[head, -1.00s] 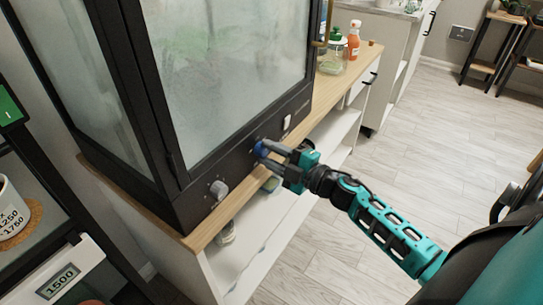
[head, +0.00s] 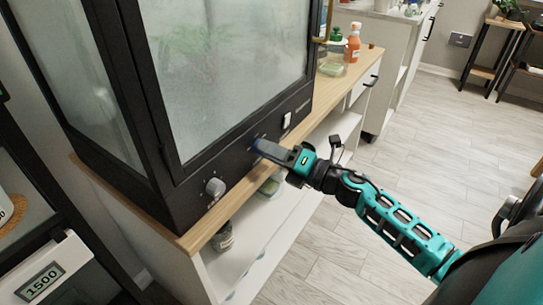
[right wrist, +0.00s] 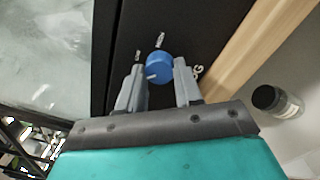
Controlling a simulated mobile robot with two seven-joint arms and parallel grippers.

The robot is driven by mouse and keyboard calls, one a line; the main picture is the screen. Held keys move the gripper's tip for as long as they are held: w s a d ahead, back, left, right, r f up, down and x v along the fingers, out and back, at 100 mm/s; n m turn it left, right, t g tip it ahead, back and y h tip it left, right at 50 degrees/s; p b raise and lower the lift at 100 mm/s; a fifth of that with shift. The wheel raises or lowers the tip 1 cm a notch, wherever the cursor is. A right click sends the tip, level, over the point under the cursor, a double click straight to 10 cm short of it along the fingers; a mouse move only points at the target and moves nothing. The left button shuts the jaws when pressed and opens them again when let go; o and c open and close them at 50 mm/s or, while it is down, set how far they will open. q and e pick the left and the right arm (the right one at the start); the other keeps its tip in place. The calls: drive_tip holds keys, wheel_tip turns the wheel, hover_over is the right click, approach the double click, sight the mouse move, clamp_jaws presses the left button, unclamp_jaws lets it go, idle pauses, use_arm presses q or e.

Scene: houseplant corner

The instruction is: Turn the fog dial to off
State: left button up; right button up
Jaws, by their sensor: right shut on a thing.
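The blue dial (head: 256,142) is on the black lower front panel of a glass cabinet (head: 228,85) with fogged panes. In the right wrist view the dial (right wrist: 159,67) has a pale mark on its lower left side and small white labels around it, too small to read. My right gripper (head: 263,147) is at the panel, shut on the blue dial with one finger on each side. The fingers hide most of the dial in the head view. My left gripper is not in view.
A grey knob (head: 215,187) sits to the left on the same panel, and a white switch (head: 287,121) to the right. The cabinet stands on a wooden top (head: 345,69) with an orange bottle (head: 353,42) at the far end. The floor on the right is clear.

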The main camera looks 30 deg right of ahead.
drive_tip(key=shift+n+b, duration=1)
drive_tip(key=shift+n, duration=1.5)
drive_tip(key=o, duration=1)
drive_tip(key=shift+o, duration=0.2)
drive_tip(key=v, duration=1.3)
drive_tip(key=shift+w+d, duration=0.1)
